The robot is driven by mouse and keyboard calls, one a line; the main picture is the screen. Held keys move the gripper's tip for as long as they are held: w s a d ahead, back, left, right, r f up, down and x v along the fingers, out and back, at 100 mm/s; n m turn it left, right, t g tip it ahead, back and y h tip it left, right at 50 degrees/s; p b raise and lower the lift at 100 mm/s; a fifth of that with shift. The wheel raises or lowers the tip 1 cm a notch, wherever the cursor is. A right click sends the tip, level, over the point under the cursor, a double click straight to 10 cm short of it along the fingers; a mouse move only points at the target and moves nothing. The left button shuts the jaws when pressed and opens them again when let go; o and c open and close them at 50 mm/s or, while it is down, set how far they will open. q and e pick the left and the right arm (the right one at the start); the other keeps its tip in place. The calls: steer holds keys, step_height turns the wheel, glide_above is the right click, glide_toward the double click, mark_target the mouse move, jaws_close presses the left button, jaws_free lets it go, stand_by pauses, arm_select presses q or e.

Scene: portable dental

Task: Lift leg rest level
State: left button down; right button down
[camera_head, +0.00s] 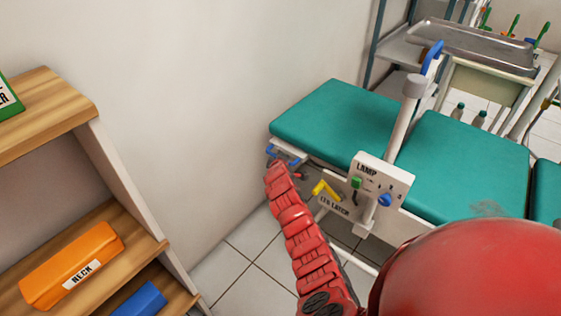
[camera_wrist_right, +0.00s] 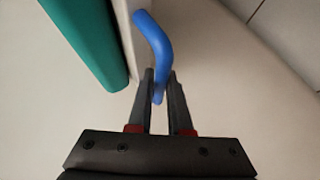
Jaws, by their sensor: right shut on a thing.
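The leg rest (camera_head: 335,122) is the teal padded section at the far left end of the dental chair, beside the wall. The frames do not show clearly whether it is level with the teal seat section (camera_head: 460,165). A blue handle (camera_wrist_right: 153,42) is fixed at its outer end. My right gripper (camera_wrist_right: 159,84) is shut on this handle, with a dark finger on each side. In the head view my red right arm reaches up to the handle (camera_head: 287,156), and its gripper (camera_head: 273,161) is small and partly hidden. My left gripper is out of view.
A yellow leg latch lever (camera_head: 325,189) and a white lamp panel (camera_head: 378,184) with green and blue knobs are right of my arm. A lamp post (camera_head: 405,118) rises behind. A wooden shelf (camera_head: 130,246) holds an orange neck block (camera_head: 72,264). A metal tray (camera_head: 475,43) stands behind.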

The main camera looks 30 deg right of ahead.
steer(key=shift+w+a+r, duration=0.1)
steer(key=shift+w+r, duration=0.05)
steer(key=shift+r, duration=0.15)
steer(key=c, duration=1.1)
jaws_free()
steer(key=shift+r, duration=0.1)
steer(key=shift+s, duration=0.2)
steer(key=shift+s, duration=0.2)
steer(key=p+v, duration=0.4)
steer(key=v, duration=1.3)
steer(key=shift+w, duration=0.1)
